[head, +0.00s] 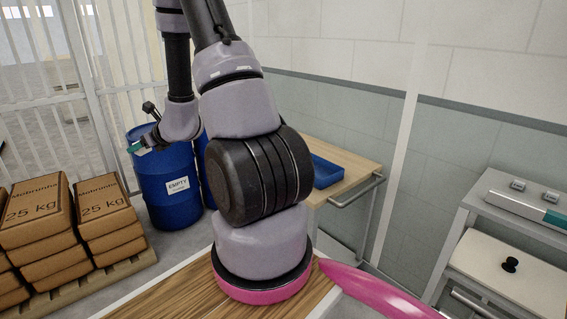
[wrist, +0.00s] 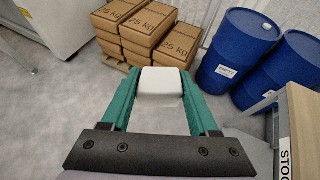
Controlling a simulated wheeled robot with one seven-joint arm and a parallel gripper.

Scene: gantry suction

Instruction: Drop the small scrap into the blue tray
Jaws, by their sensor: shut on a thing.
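My gripper (wrist: 161,98) has two teal fingers closed on a small white block, the scrap (wrist: 161,82), held off the floor. In the head view my gripper (head: 138,147) is at the left, in front of a blue drum, and the scrap is too small to make out clearly. The blue tray (head: 327,172) sits on a wooden-topped table (head: 352,164) right of centre, partly hidden behind my arm. My gripper is well to the left of the tray. The tray does not show in the wrist view.
Blue drums (head: 166,175) stand between my gripper and the table; one is labelled EMPTY. Stacked 25 kg sacks (head: 38,215) lie on a pallet at the left. A grey shelf unit (head: 515,225) stands at the right. Open floor shows in the wrist view.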

